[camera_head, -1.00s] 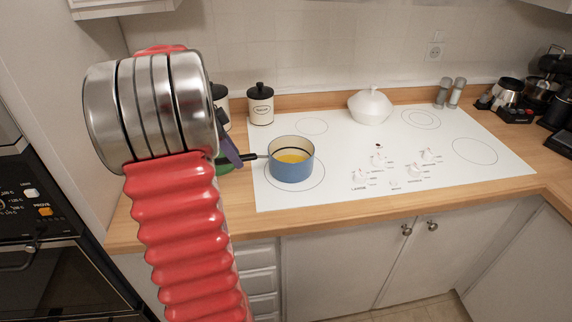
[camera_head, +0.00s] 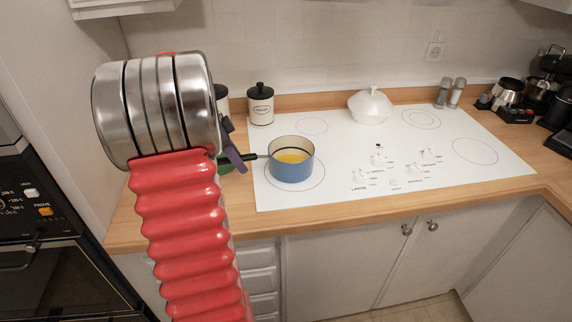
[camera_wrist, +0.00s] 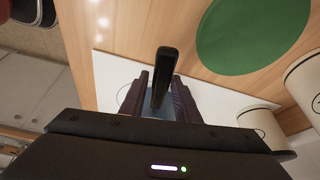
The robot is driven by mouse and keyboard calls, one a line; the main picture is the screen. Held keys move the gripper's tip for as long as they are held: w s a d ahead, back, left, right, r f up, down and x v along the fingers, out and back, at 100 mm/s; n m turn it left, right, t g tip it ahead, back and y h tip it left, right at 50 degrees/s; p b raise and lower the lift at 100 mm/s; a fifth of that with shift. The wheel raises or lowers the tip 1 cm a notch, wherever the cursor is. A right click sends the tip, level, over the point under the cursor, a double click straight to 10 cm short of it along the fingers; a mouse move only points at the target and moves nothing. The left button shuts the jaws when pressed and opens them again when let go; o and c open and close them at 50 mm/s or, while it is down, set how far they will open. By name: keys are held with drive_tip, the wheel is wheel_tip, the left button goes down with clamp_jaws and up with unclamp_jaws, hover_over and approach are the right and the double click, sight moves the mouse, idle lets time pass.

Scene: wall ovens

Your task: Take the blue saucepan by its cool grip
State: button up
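The blue saucepan (camera_head: 291,166) holds something yellow and stands on the left front ring of the white hob. Its black handle (camera_head: 256,156) points left, towards my gripper (camera_head: 232,152). In the wrist view the black handle (camera_wrist: 166,72) shows between the two purple fingers of my gripper (camera_wrist: 159,78). The fingers are apart, with a gap beside the handle on the left; the right finger looks close to it. A bit of the blue pan shows low between the fingers. In the head view my arm and finger hide the handle's outer end.
A green round thing (camera_wrist: 250,35) lies on the wooden counter near the handle. A lidded canister (camera_head: 260,105) stands behind the pan. A white lidded dish (camera_head: 370,106) is at the back of the hob (camera_head: 340,150). The hob right of the pan is mostly clear.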

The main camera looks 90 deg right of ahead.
clamp_jaws()
idle(1.1)
